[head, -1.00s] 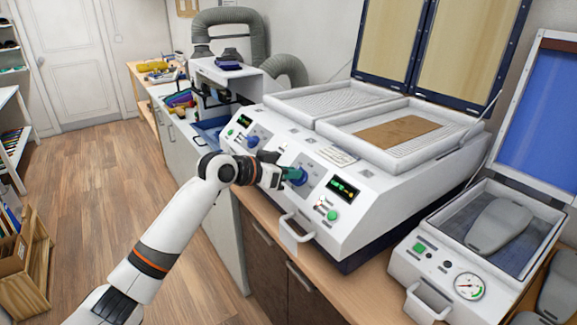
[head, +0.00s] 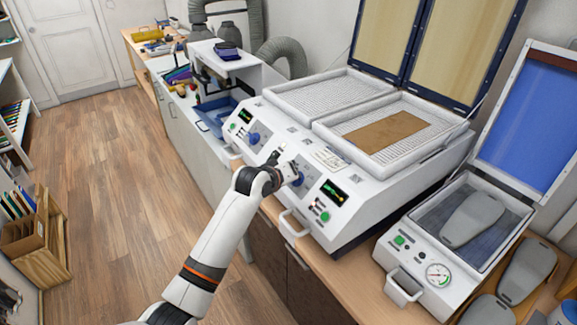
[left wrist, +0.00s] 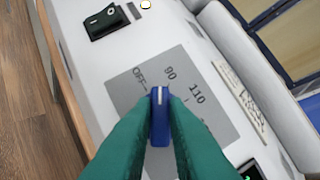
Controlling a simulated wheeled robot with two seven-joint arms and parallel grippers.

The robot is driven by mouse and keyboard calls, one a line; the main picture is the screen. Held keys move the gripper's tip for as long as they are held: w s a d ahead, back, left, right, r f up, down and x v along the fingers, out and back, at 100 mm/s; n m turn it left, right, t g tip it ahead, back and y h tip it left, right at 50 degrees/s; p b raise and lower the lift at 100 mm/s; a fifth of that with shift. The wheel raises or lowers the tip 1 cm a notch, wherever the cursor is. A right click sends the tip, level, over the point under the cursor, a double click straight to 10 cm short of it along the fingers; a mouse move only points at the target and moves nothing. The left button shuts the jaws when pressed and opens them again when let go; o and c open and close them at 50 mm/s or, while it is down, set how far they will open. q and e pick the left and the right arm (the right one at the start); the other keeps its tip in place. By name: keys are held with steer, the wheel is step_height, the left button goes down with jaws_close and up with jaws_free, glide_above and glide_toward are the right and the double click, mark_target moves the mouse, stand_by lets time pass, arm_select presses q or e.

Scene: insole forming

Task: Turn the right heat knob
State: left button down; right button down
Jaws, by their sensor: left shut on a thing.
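The right heat knob (head: 298,179) is blue and sits on the sloped front of the white heating machine (head: 345,229). In the left wrist view the knob (left wrist: 160,118) has a white pointer line and stands on a grey dial plate (left wrist: 125,92) marked OFF, 90 and 110. My left gripper (head: 291,173) is at the knob, with its green fingers (left wrist: 160,125) shut on the knob from both sides. The pointer line is near upright in the wrist view, between the OFF and 90 marks. My right gripper is not in view.
A second blue knob (head: 254,138) is further left on the panel. A green button (head: 324,215) and a display (head: 334,192) are right of the held knob. A white handle (head: 292,224) juts out below. A smaller press (head: 440,235) stands at the right.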

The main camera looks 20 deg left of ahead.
arm_select(q)
steer(key=n, duration=0.1)
steer(key=n+g+y, duration=0.1)
steer(key=n, duration=0.1)
steer(key=shift+w+d+r+n, duration=0.1)
steer(key=shift+d+r+n, duration=0.05)
steer(key=shift+n, duration=0.15)
steer(key=shift+n+g+y, duration=0.4)
steer(key=shift+n, duration=0.7)
steer(key=c, duration=1.4)
jaws_free()
steer(key=shift+c, duration=0.2)
steer(key=shift+s+r, duration=0.3)
steer(key=shift+s, duration=0.05)
steer(key=b+v, duration=0.2)
steer(key=v, duration=0.9)
steer(key=shift+b, duration=0.4)
